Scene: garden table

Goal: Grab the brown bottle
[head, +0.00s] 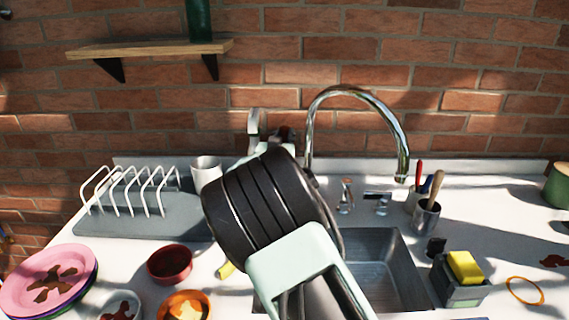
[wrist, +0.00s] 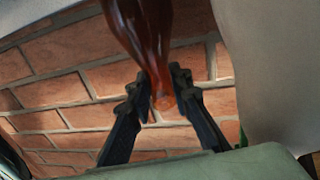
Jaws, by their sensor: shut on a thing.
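The brown bottle (wrist: 143,25) shows in the wrist view as a glossy, see-through reddish-brown shape at the top centre. Its narrow end reaches down between the two dark fingers of my gripper (wrist: 164,88). My gripper is shut on that narrow part, with a finger on each side. The bottle's far end is cut off by the top of the picture. In the head view my arm covers the middle, and I cannot make out the bottle there. Brick wall fills the background of the wrist view, and I cannot tell what the bottle rests on, if anything.
A sink (head: 392,275) with a tall chrome tap (head: 398,130) lies right of my arm. A dish rack (head: 130,190), a dark red bowl (head: 170,264) and pink plates (head: 45,282) stand left. A shelf (head: 150,48) above holds a green bottle (head: 199,20).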

